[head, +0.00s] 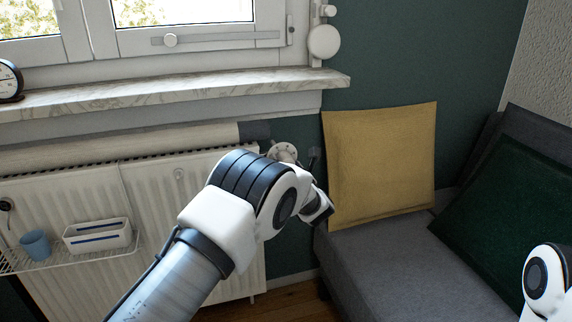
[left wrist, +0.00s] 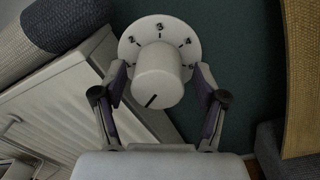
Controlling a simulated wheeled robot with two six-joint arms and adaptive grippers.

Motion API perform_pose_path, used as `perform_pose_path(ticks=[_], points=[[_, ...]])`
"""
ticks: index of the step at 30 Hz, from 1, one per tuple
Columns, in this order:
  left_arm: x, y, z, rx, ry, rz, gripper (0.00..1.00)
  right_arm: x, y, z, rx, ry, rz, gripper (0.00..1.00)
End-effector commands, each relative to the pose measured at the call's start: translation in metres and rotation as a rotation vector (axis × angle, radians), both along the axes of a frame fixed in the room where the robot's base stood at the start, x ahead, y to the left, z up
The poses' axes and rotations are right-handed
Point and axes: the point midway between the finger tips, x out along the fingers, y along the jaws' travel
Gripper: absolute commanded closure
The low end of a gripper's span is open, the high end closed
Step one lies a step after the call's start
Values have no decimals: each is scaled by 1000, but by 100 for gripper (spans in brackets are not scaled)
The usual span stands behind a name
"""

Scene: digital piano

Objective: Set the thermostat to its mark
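The thermostat shows in the left wrist view as a white round knob (left wrist: 158,78) in front of a white dial plate (left wrist: 159,27) with black numbers, 3 at the top. A dark line on the knob's face points to the lower left. In the head view the dial plate (head: 284,149) shows beside the radiator's right end; my left arm hides most of the thermostat and gripper. No separate coloured mark is visible. My right gripper is out of view.
The white radiator (head: 150,200) is left of the thermostat, with a wire shelf (head: 70,262) holding a blue cup (head: 36,244) and a white box (head: 97,236). A yellow cushion (head: 380,160) on the grey sofa (head: 385,258) is close on the right. The windowsill (head: 190,90) is above.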

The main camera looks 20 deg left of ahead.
Motion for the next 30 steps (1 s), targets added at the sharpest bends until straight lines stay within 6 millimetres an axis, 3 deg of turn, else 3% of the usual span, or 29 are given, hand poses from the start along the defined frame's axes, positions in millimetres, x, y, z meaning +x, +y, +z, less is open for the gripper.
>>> perform_pose_path(ticks=[8,21,30], points=[[-1,-1,1,1,-1,-1,26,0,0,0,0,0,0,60],[-58,-42,0,2,0,-2,26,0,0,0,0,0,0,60],[-61,-44,0,1,-1,0,26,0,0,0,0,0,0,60]])
